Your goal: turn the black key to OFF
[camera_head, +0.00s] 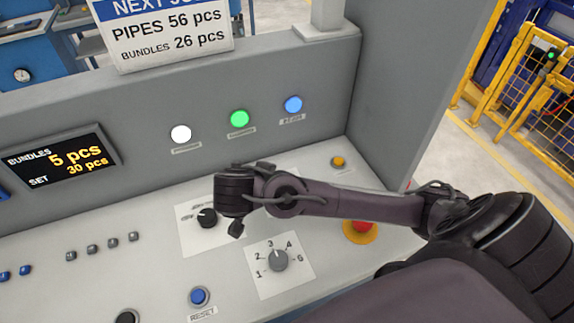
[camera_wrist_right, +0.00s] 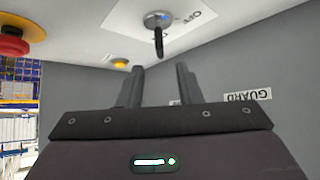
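The black key (camera_wrist_right: 158,42) sits in a round silver lock (camera_wrist_right: 157,19) on a white label plate (camera_wrist_right: 185,14) in the right wrist view. OFF is printed on the plate, to the right of the lock. My right gripper (camera_wrist_right: 159,68) is open and empty, its two fingers apart. The key shows just beyond and above the fingertips, with no visible contact. The right fingers are not clearly visible there. My left gripper is not in view.
White (camera_head: 181,134), green (camera_head: 239,118) and blue (camera_head: 293,104) lamps line the upright wall behind.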

